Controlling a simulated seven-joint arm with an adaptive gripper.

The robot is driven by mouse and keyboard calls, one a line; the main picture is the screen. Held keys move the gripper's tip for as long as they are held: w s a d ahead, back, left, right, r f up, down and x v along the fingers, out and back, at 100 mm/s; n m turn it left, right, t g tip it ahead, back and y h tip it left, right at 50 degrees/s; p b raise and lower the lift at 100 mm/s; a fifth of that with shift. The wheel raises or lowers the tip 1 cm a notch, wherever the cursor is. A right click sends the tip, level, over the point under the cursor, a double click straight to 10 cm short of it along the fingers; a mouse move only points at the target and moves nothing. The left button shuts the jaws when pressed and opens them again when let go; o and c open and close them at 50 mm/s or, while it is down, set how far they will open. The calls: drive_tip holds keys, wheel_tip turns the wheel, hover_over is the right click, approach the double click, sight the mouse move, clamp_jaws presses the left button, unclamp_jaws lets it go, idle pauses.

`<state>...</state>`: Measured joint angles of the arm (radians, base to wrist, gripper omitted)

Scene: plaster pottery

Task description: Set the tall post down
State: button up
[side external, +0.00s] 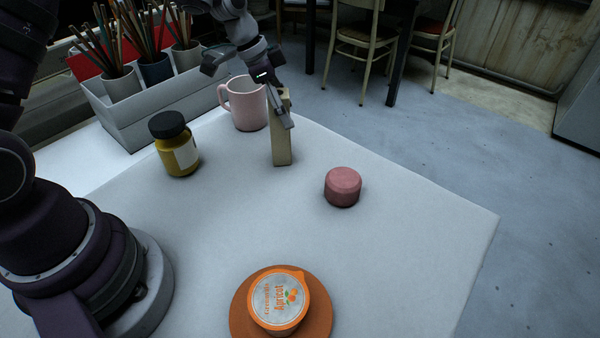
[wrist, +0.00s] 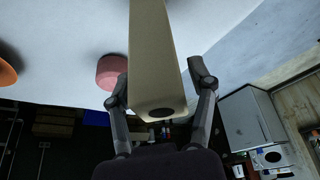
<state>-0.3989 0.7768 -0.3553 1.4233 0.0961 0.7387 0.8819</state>
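The tall post (side external: 281,147) is pale beige and stands close to upright on the white table, in front of the pink mug. Its base looks to be on or very near the tabletop. My gripper (side external: 283,107) is around its upper part. In the wrist view the post (wrist: 153,50) runs between my gripper's fingers (wrist: 158,82), with a dark round hole in its near end. A narrow gap shows between the post and the right finger; the left finger is at or against its edge. The fingers look open. The far end of the post is out of the wrist view.
The pink mug (side external: 246,104) is close behind the post. A yellow jar (side external: 178,150) stands to the left, a pink round block (side external: 342,187) to the right. An apricot cup (side external: 279,300) sits on an orange-brown disc (side external: 240,318) in front. The table's right side is clear.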

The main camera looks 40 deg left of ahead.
drive_tip(key=shift+o, duration=0.2)
drive_tip(key=shift+r, duration=0.15)
drive_tip(key=v, duration=1.1)
drive_tip(key=s+d+n+t+y, duration=0.2)
drive_tip(key=s+n, duration=0.7)
drive_tip(key=s, duration=0.7)
drive_tip(key=shift+s+d+r+y, duration=0.3)
drive_tip(key=shift+d+r+y, duration=0.15)
drive_tip(key=shift+y, duration=0.15)
